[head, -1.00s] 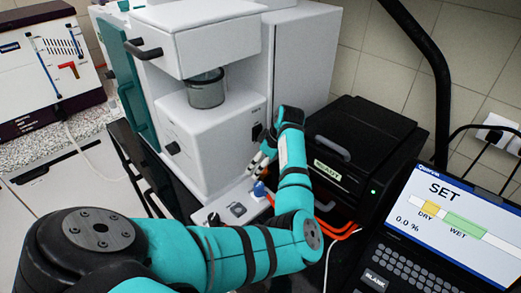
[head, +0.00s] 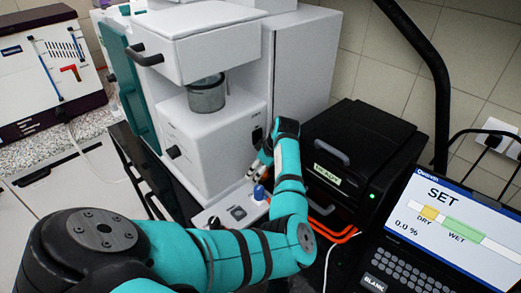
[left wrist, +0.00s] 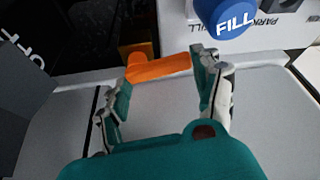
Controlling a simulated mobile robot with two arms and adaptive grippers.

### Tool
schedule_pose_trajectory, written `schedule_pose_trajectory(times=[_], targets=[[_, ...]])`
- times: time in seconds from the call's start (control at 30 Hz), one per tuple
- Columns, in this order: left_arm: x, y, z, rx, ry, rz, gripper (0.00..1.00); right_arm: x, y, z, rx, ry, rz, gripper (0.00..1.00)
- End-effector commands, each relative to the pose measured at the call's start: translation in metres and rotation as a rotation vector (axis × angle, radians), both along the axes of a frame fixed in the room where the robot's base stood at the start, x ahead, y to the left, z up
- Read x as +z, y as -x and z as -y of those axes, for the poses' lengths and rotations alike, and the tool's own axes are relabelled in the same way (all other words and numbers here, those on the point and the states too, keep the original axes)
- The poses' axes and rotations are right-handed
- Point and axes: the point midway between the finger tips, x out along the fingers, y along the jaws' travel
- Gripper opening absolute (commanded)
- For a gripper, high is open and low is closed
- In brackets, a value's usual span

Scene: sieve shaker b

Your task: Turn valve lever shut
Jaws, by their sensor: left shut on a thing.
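The orange valve lever (left wrist: 160,67) lies crosswise between the fingers of my left gripper (left wrist: 163,72) in the left wrist view. The gripper is closed on it, one finger at each side. In the head view my left gripper (head: 256,166) is low at the front right of the white machine (head: 215,135), and the lever cannot be made out there. A blue knob marked FILL (left wrist: 225,17) is just beyond the right finger; it also shows in the head view (head: 260,192). My right gripper is not in view.
A black box with a READY label (head: 350,160) stands close to the right of my left wrist. Orange hoses (head: 335,238) run below it. A display reading SET (head: 455,210) is at the right. A metal cup (head: 206,95) sits in the machine.

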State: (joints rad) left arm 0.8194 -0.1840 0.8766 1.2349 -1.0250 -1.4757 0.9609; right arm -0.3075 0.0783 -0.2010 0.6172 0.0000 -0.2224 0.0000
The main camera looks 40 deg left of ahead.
Motion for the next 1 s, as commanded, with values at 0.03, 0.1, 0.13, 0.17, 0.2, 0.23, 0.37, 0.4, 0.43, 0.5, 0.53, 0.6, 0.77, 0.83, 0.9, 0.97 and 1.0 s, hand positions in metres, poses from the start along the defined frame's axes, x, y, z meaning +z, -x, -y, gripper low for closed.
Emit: schedule_pose_trajectory(times=[0.03, 0.1, 0.13, 0.17, 0.2, 0.23, 0.37, 0.4, 0.43, 0.5, 0.53, 0.6, 0.77, 0.83, 0.9, 0.97, 1.0], targets=[[0.005, 0.001, -0.001, -0.034, -0.002, -0.001, 0.34, 0.010, -0.001, -0.001, 0.000, -0.001, 0.002, 0.00], [0.004, 0.000, -0.002, -0.072, -0.002, 0.000, 0.34, 0.013, -0.002, -0.001, 0.000, -0.001, 0.004, 0.00], [0.003, 0.000, -0.002, -0.080, -0.002, 0.000, 0.34, 0.014, -0.003, -0.001, 0.000, -0.001, 0.005, 0.00], [0.003, 0.000, -0.002, -0.086, -0.002, 0.001, 0.34, 0.013, -0.004, -0.001, 0.000, -0.001, 0.006, 0.00], [0.002, 0.000, -0.002, -0.089, -0.002, 0.001, 0.34, 0.013, -0.005, -0.001, 0.000, -0.002, 0.008, 0.00], [0.001, 0.000, -0.002, -0.089, -0.002, 0.001, 0.34, 0.012, -0.006, -0.001, 0.000, -0.002, 0.009, 0.00], [0.001, 0.000, -0.002, -0.087, -0.002, 0.002, 0.34, 0.012, -0.008, -0.001, -0.001, -0.002, 0.013, 0.00], [0.002, 0.000, -0.002, -0.087, -0.003, 0.001, 0.68, 0.012, -0.008, -0.001, -0.001, -0.002, 0.013, 0.00], [0.002, 0.000, -0.002, -0.087, -0.003, 0.001, 0.71, 0.012, -0.009, -0.001, -0.001, -0.002, 0.014, 0.00], [0.002, 0.000, -0.002, -0.087, -0.002, 0.002, 0.79, 0.012, -0.009, -0.001, -0.001, -0.002, 0.014, 0.00], [0.001, 0.000, -0.002, -0.087, -0.002, 0.002, 0.79, 0.012, -0.009, -0.001, -0.001, -0.002, 0.014, 0.00], [0.001, 0.000, -0.002, -0.087, -0.002, 0.002, 0.79, 0.012, -0.009, -0.001, -0.001, -0.002, 0.014, 0.00], [0.002, 0.000, -0.002, -0.087, -0.002, 0.001, 0.79, 0.012, -0.010, 0.004, 0.000, 0.004, 0.016, 0.00], [0.005, -0.001, 0.000, -0.087, -0.002, 0.002, 0.79, 0.012, -0.010, 0.004, 0.000, 0.004, 0.015, 0.00], [0.012, -0.001, 0.003, -0.088, -0.002, 0.003, 0.79, 0.012, -0.010, 0.003, 0.000, 0.003, 0.015, 0.00], [0.021, -0.001, 0.007, -0.088, -0.001, 0.005, 0.79, 0.012, -0.009, 0.003, 0.000, 0.003, 0.014, 0.00], [0.028, -0.002, 0.010, -0.087, -0.003, 0.006, 0.79, 0.012, -0.009, 0.003, 0.000, 0.002, 0.014, 0.00]])
